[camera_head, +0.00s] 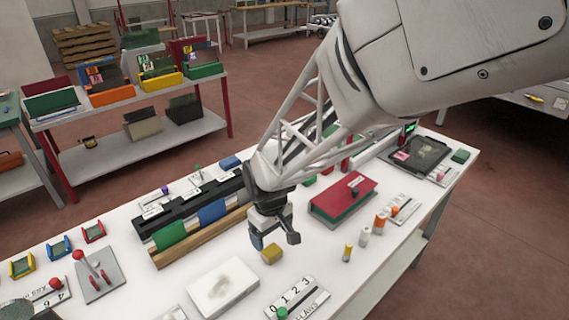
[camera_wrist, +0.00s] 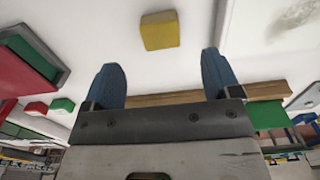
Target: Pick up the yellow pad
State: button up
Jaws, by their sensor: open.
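The yellow pad (camera_head: 271,254) is a small block lying on the white table, just below my gripper (camera_head: 272,237) in the head view. In the wrist view the yellow pad (camera_wrist: 160,31) lies flat on the white surface, beyond the fingertips and roughly centred between them. My gripper (camera_wrist: 160,72) has its two blue-tipped fingers spread wide with nothing between them. The fingers do not appear to touch the pad.
A wooden bar (camera_head: 200,236) with green and blue pieces stands behind left. A white board (camera_head: 222,287) lies front left, a numbered card (camera_head: 298,297) in front. A red box (camera_head: 343,199) and several small cylinders (camera_head: 364,236) stand to the right.

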aim_at(272, 250)
jog(key=shift+f, duration=1.1)
jog(key=shift+f, duration=2.6)
jog(key=c, duration=1)
jog(key=shift+r, duration=0.1)
jog(key=shift+r, duration=4.95)
